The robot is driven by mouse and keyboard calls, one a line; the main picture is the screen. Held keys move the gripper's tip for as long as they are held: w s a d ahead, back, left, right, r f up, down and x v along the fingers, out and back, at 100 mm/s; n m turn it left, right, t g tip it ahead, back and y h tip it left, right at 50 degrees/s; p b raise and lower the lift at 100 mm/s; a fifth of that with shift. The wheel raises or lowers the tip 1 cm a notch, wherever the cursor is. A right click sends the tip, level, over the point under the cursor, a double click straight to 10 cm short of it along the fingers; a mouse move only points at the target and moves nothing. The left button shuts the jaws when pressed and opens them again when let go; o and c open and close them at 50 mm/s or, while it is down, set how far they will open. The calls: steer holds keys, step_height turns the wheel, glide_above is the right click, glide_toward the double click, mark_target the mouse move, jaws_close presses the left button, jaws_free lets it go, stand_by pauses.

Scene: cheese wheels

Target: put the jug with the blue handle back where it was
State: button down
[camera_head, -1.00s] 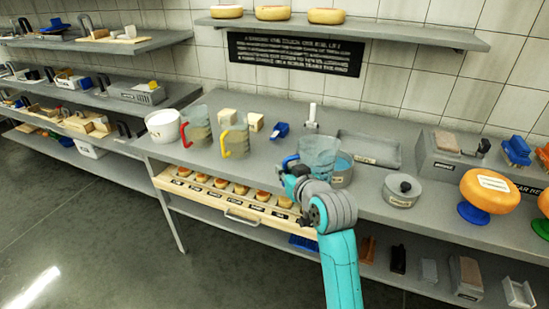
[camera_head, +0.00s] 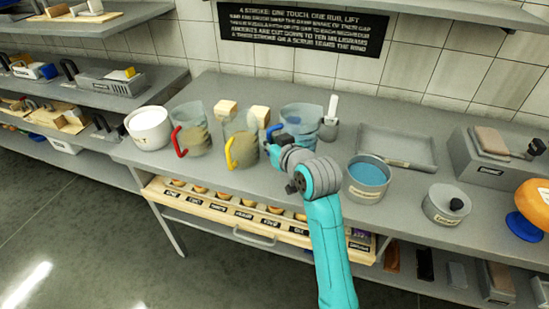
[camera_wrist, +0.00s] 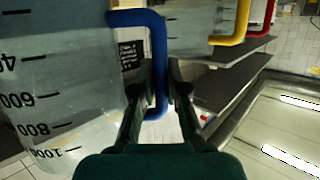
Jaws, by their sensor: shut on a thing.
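The jug with the blue handle (camera_head: 301,117) is clear, and stands out to the right of the jug with the yellow handle (camera_head: 241,146). My gripper (camera_head: 276,143) is at its left side, shut on the blue handle; the arm hides the jug's lower part. In the wrist view the blue handle (camera_wrist: 157,62) passes between my fingers (camera_wrist: 160,92), and the jug's graduated wall (camera_wrist: 55,95) fills the left. I cannot tell whether its base touches the counter. The jug with the red handle (camera_head: 192,130) stands further left.
A white pot (camera_head: 148,128) stands at the left end of the counter (camera_head: 220,185). Two pale blocks (camera_head: 226,109) sit behind the jugs. A white-handled tool (camera_head: 332,106) stands close behind the held jug.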

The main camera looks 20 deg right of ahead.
steer(key=shift+f, duration=3.05)
steer(key=c, duration=1.2)
jaws_free()
steer(key=shift+f, duration=0.2)
steer(key=shift+s+r, duration=0.15)
steer(key=v, duration=1.1)
steer(key=shift+s, duration=0.3)
steer(key=shift+d+r, duration=0.1)
